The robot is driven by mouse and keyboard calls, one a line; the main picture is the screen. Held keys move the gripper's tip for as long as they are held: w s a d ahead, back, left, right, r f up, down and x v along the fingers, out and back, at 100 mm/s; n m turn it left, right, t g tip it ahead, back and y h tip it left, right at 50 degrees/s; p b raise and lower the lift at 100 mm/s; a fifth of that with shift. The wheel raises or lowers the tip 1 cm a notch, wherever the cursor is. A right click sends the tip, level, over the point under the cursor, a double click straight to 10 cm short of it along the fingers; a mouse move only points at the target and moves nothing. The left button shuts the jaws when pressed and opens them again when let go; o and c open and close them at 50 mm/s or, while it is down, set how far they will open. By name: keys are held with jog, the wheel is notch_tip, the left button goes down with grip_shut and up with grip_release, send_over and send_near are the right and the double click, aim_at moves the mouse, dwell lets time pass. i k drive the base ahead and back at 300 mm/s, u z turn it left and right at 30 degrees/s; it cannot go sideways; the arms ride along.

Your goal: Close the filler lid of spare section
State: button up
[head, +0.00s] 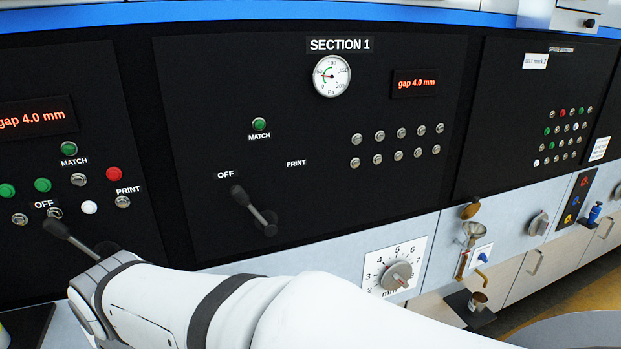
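The spare section panel (515,120) is the black panel at the right, with a label along its top edge. Below its left end, a brass-coloured lid (470,208) stands up above a small metal funnel (473,233), apart from the funnel's mouth, so the filler looks open. I take this to be the filler lid; it is small in the view. My arm (240,310) crosses the bottom of the view towards the left, well away from the lid. My gripper does not show.
Below the funnel are a brass tap (482,274) and a small metal cup (477,300) on a dark ledge. A gap dial (398,275) sits left of them, and a grey knob (538,223) right. The section 1 panel (300,120) carries a black lever (254,210).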

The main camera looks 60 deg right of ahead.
aim_at(471, 211)
jog(key=z, duration=3.25)
jog(key=i, duration=0.95)
jog(key=u, duration=0.2)
